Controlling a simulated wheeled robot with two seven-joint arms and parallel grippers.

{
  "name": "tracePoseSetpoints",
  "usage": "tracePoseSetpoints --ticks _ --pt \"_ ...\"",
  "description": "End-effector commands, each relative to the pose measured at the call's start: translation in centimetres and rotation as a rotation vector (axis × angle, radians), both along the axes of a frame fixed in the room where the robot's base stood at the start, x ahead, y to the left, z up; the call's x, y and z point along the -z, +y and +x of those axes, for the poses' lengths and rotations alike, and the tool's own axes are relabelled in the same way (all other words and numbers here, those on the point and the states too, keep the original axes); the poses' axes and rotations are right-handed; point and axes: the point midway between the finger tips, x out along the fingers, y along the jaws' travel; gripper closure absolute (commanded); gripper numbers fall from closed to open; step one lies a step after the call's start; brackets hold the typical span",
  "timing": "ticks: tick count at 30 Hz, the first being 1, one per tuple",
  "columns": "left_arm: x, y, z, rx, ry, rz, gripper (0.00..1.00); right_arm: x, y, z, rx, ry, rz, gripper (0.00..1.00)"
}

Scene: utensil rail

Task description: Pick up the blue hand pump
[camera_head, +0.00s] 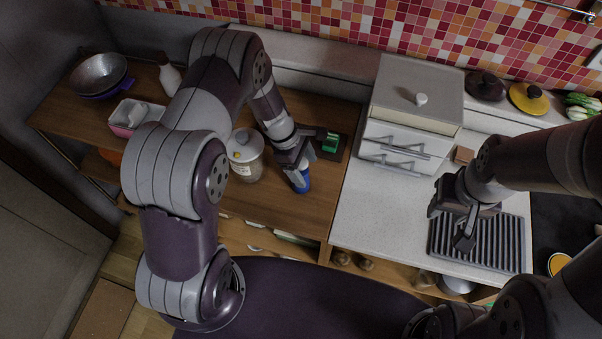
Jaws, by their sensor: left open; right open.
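The blue hand pump (303,182) stands near the front right edge of the wooden counter. Its upper part is hidden by my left gripper (296,168), which is open and right at the pump. I cannot tell whether the fingers are around the pump or just above it. My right gripper (450,225) is open and empty, over the grooved dark tray on the white counter at the right.
A lidded glass jar (246,160) stands just left of the pump. A dark board with a green item (330,142) lies behind it. A white drawer box (413,110) stands to the right. A metal bowl (98,73) and a pink-and-white container (134,117) are at the far left.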

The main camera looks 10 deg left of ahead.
Motion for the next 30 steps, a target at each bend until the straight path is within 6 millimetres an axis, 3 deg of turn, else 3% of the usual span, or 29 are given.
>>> tracePoseSetpoints --ticks 1,8,17,25,30 --pt "0.0 0.0 0.0 0.0 0.0 0.0 0.25 0.0 0.0 0.0 0.0 0.0 0.0 0.57" --pt "0.0 0.0 0.0 0.0 0.0 0.0 1.0 0.0 0.0 0.0 0.0 0.0 0.0 0.57" --pt "-0.3 0.0 0.0 0.001 -0.001 0.0 1.0 0.1 0.0 0.0 0.0 0.0 0.0 0.57" --pt "-3.8 0.0 0.1 0.0 -0.005 -0.001 1.0 1.3 0.0 0.0 0.0 0.0 0.0 0.57" --pt "-6.1 -0.5 -3.5 0.0 -0.003 0.0 1.0 2.3 0.0 0.0 0.0 0.0 0.0 0.57"
